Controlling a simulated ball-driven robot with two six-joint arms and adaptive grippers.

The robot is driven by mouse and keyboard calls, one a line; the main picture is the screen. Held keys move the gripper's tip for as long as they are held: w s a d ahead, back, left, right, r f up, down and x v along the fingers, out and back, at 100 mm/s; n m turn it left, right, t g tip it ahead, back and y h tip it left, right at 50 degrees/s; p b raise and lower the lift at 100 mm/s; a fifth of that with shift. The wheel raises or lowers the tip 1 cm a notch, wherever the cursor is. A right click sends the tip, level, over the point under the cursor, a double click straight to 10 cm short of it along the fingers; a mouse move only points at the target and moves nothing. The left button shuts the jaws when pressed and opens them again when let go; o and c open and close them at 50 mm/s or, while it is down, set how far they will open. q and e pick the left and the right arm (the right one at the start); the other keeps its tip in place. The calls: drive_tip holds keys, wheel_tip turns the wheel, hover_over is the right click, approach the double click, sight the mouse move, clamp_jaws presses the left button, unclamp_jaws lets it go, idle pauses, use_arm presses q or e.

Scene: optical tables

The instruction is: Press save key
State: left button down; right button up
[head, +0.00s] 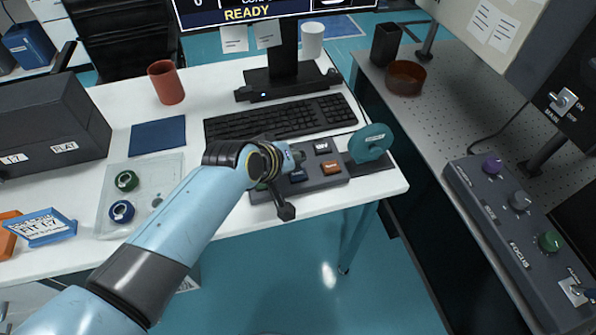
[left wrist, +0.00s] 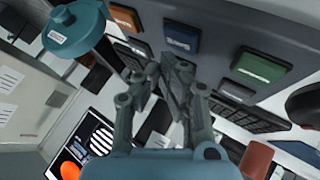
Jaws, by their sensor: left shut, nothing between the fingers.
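A dark key panel (head: 316,184) lies at the front edge of the white table. Its near row has an orange key (head: 331,167), a blue key (head: 298,175) and a green key, clear in the left wrist view (left wrist: 262,68). A dark key with a white label (head: 322,147) is at the far right. The labels are too small to read surely, so I cannot tell which is save. My left gripper (left wrist: 174,70) is shut and empty, over the panel's far row beside the blue key; it hides what lies under its tips. My right gripper is out of view.
A teal wheel (head: 371,142) stands at the panel's right end. A keyboard (head: 283,117) and a monitor reading READY (head: 245,14) are behind. A red cup (head: 166,82) and blue mat (head: 157,136) are left. A knob console (head: 520,225) is on the right table.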

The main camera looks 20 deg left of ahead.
sight(295, 172)
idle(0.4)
use_arm(q)
drive_tip(key=shift+f, duration=0.45)
drive_tip(key=shift+f+b, duration=0.35)
drive_tip(key=shift+f, duration=0.05)
idle(0.7)
idle(0.4)
drive_tip(key=shift+r+p, duration=0.85)
drive_tip(key=shift+p, duration=0.15)
wheel_tip(295, 172, up, 5)
drive_tip(key=p, duration=0.5)
drive_tip(key=shift+r, duration=0.1)
